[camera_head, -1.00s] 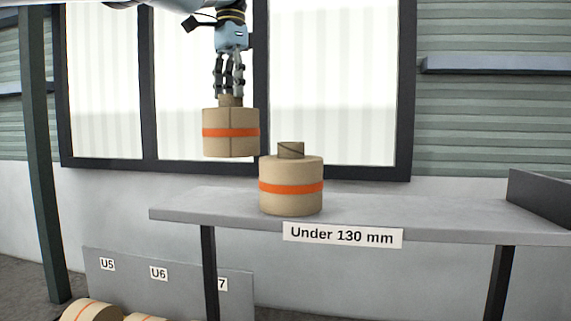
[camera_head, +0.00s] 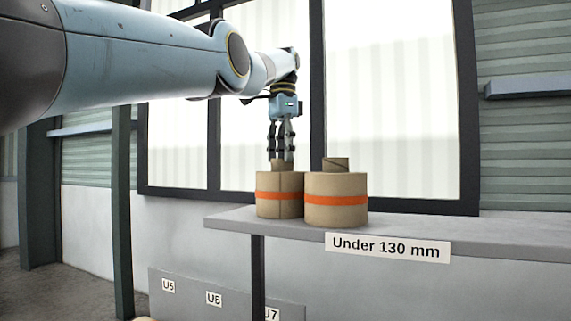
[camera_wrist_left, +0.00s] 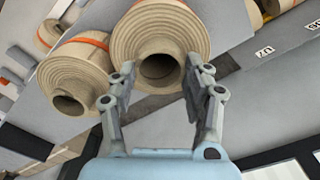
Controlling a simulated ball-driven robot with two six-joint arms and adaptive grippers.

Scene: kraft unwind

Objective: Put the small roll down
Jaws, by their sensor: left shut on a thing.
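The small roll (camera_head: 279,196) is brown kraft with an orange band, upright. My left gripper (camera_head: 281,158) is above it, shut on its core stub; in the left wrist view the fingers (camera_wrist_left: 160,95) stand either side of the core of this roll (camera_wrist_left: 150,32). It is at the left end of the grey shelf (camera_head: 225,217), close beside a second banded roll (camera_head: 336,200), which also shows in the left wrist view (camera_wrist_left: 73,78). Its base looks level with the shelf top, but I cannot tell whether it touches. My right gripper is not in view.
A sign reading "Under 130 mm" (camera_head: 388,248) is on the shelf's front edge. The shelf right of the second roll looks clear. Below stands a grey panel (camera_head: 190,300) with labels U5, U6 and U7. A window is behind.

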